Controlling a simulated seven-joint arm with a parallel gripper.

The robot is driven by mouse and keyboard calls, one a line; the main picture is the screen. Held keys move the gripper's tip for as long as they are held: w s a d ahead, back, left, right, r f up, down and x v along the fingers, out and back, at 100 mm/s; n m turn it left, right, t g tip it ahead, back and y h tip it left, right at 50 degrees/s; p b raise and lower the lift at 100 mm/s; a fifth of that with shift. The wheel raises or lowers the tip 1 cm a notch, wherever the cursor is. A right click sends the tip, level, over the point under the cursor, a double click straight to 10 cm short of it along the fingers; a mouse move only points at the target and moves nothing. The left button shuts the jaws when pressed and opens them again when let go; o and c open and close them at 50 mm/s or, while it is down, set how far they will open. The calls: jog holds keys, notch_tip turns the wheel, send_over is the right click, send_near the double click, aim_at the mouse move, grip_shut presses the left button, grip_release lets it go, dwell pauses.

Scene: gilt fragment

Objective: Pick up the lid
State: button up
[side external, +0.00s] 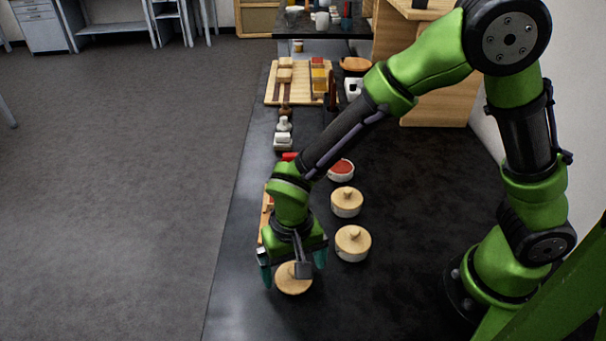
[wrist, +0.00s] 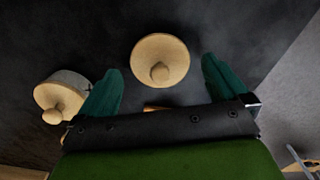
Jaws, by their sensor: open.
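A round pale wooden lid (side external: 293,284) with a knob is at the near end of the dark table, under my gripper (side external: 292,276). The lid also shows in the wrist view (wrist: 159,55), with its knob facing the camera. My gripper (wrist: 162,84) is open, and its two teal fingers are apart on either side of the lid. I cannot tell how high the fingers are above the table. The gripper hides part of the lid in the side view.
Two white pots with wooden lids stand to the right, one nearer (side external: 353,244) and one farther (side external: 346,203). Beyond them is a pot with red contents (side external: 341,170). A wooden board (side external: 272,92) with blocks lies farther back. The table's left edge is close to my gripper.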

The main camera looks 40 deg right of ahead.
jog(key=shift+f, duration=0.75)
jog(key=c, duration=1)
jog(key=r, duration=0.9)
jog(key=shift+w+d+r, duration=0.3)
jog(key=shift+d, duration=0.1)
jog(key=w+d+m, duration=0.3)
jog(key=w+d, duration=0.2)
jog(key=d, duration=0.2)
jog(key=w+d+m, duration=0.3)
jog(key=w+d, duration=0.1)
jog(key=d, duration=0.4)
jog(key=m, duration=0.5)
send_near(341, 167)
jog(key=shift+s, duration=0.1)
jog(key=shift+f, duration=3.05)
